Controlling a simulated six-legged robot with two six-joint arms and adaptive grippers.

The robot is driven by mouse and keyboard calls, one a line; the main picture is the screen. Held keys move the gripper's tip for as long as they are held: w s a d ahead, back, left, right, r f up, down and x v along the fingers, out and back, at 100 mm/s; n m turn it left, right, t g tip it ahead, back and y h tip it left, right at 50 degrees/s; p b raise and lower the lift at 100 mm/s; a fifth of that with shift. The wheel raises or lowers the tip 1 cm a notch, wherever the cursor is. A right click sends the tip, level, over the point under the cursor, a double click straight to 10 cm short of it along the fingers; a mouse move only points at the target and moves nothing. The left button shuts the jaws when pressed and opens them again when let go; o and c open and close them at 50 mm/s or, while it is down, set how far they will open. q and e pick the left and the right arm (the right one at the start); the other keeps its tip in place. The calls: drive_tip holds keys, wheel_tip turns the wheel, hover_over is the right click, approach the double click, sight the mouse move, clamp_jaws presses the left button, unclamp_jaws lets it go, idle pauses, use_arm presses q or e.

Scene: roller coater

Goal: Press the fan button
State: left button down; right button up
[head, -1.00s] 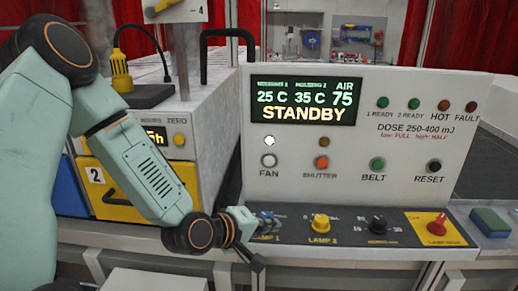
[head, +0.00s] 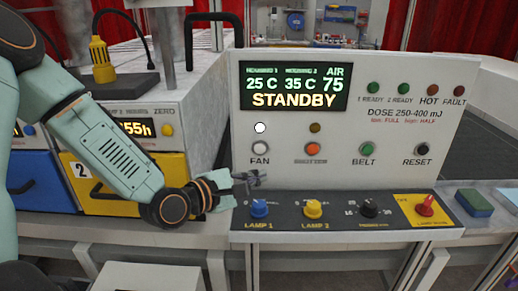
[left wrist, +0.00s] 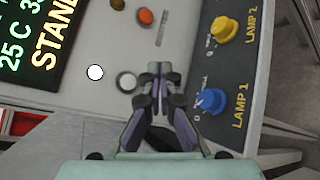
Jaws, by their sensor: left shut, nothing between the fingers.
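The fan button (head: 260,148) is a white round button in a dark ring, above the label FAN on the pale control panel (head: 400,125). It also shows in the left wrist view (left wrist: 127,82), just left of the fingertips. A lit white lamp (head: 260,128) sits above it. My left gripper (head: 256,178) is shut and empty, a little below the button in the head view. In the left wrist view its fingertips (left wrist: 160,72) point at the panel beside the button. I cannot tell whether they touch the panel.
The display (head: 293,87) reads STANDBY. Shutter (head: 313,149), belt (head: 365,148) and reset (head: 423,148) buttons continue the row. The blue lamp 1 knob (head: 260,208) is just below my gripper, beside the yellow lamp 2 knob (head: 312,209). A black handle (head: 213,40) rises at left.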

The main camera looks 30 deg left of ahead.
sight(260, 149)
use_arm(q)
drive_tip(key=w+a+b, duration=0.1)
drive_tip(key=w, duration=0.2)
drive_tip(key=w+a+b, duration=0.1)
drive_tip(key=w, duration=0.2)
drive_tip(key=w+a+b, duration=0.1)
drive_tip(key=w+a, duration=0.1)
drive_tip(key=w, duration=0.1)
drive_tip(key=shift+a+f, duration=0.1)
drive_tip(key=shift+f, duration=0.25)
drive_tip(key=shift+a, duration=0.15)
drive_tip(key=shift+s+r, duration=0.1)
use_arm(e)
drive_tip(key=f, duration=0.3)
drive_tip(key=shift+w+f, duration=0.25)
drive_tip(key=shift+f, duration=0.05)
